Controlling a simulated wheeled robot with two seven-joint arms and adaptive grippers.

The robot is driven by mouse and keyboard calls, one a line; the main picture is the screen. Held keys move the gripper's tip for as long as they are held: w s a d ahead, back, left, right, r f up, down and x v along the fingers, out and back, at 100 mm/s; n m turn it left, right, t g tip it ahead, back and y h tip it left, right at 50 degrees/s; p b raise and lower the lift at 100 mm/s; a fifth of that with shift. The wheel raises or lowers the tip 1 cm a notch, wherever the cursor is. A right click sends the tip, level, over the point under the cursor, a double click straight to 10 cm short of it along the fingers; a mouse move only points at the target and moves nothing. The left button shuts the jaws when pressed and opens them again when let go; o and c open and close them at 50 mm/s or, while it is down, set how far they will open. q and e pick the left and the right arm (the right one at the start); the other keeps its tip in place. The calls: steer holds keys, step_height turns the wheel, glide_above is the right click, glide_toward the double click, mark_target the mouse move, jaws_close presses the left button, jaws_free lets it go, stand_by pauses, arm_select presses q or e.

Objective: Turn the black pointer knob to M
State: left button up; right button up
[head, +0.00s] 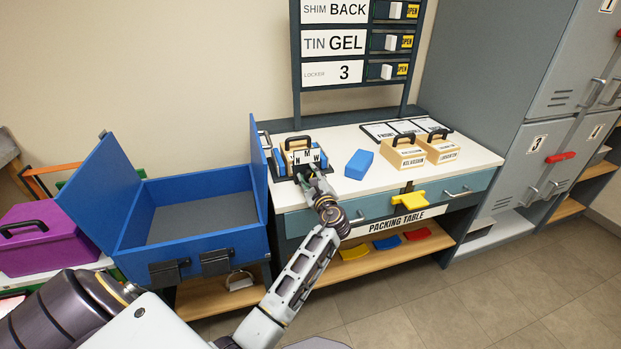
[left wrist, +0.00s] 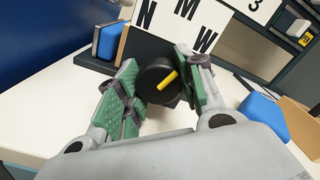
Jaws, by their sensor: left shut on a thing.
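The black pointer knob (left wrist: 151,84) is round with a yellow pointer line. It stands below a white plate (left wrist: 171,28) lettered N, M and W. In the left wrist view the yellow line slants up and right, roughly towards W. My left gripper (left wrist: 157,86) is shut on the knob, with a green pad on either side of it. In the head view the left gripper (head: 312,182) is in front of the lettered plate (head: 306,157) on the packing table and hides most of the knob. My right gripper is out of view.
A blue block (head: 358,164) lies right of the knob stand on the packing table (head: 340,138). Two tan boxes with black handles (head: 404,154) stand farther right. An open blue chest (head: 192,232) is close on the left.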

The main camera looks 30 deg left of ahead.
arm_select(q)
steer(key=shift+n+b, duration=0.65)
steer(key=shift+n, duration=1.45)
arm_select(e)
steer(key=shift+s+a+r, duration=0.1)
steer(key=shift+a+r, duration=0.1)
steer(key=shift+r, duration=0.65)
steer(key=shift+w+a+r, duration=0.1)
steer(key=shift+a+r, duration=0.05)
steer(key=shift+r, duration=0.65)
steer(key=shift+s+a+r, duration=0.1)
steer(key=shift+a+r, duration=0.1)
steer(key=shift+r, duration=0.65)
arm_select(q)
steer(key=o, duration=1)
steer(key=shift+f+m, duration=0.1)
steer(key=shift+m, duration=0.5)
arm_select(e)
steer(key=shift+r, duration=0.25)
